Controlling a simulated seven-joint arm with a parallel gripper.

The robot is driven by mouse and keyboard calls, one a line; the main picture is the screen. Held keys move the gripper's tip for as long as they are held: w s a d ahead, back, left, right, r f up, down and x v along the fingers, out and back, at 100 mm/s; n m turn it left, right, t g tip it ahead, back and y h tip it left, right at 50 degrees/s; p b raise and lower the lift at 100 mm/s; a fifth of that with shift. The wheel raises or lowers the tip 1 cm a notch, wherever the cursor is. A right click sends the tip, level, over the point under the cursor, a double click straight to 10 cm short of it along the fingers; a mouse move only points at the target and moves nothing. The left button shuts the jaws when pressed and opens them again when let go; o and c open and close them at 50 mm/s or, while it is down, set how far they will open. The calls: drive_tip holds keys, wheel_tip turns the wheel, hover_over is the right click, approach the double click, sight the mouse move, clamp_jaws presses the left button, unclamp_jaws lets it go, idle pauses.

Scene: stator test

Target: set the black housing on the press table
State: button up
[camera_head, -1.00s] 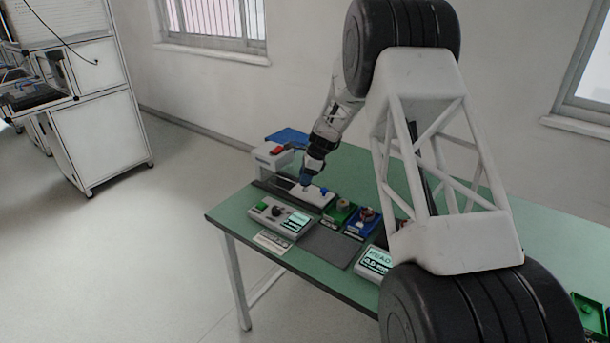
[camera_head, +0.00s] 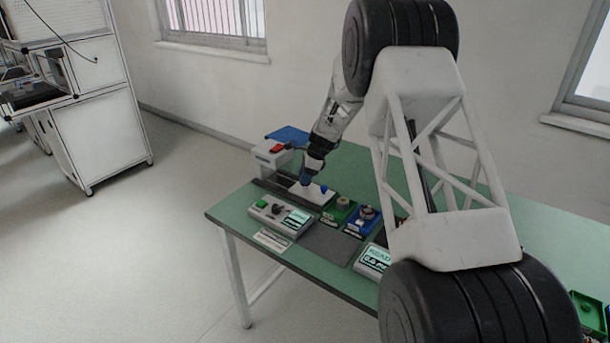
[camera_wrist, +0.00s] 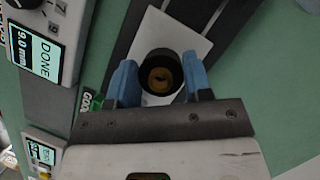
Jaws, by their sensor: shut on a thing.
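The black housing (camera_wrist: 160,73) is a short round cup with a copper-coloured ring inside, seen from above in the wrist view. My gripper (camera_wrist: 159,82) has its two blue fingers shut on it, one on each side. The housing is over a white plate (camera_wrist: 196,47), which looks like the press table; I cannot tell whether they touch. In the head view the white plate (camera_head: 322,197) lies on a dark rail, with my gripper (camera_head: 306,180) low over its left part. The housing is too small and hidden to make out there.
A white press unit (camera_head: 270,154) with a red top stands behind the plate. A control box (camera_head: 280,216) in front shows "DONE 9.0 mm" in the wrist view (camera_wrist: 38,55). Green (camera_head: 341,209) and blue (camera_head: 362,219) fixtures stand to the right. A dark mat (camera_head: 326,244) is bare.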

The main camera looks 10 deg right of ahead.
drive_tip(key=shift+f, duration=1.05)
idle(0.6)
drive_tip(key=o, duration=1)
drive_tip(key=shift+r, duration=0.1)
drive_tip(key=shift+v, duration=3.85)
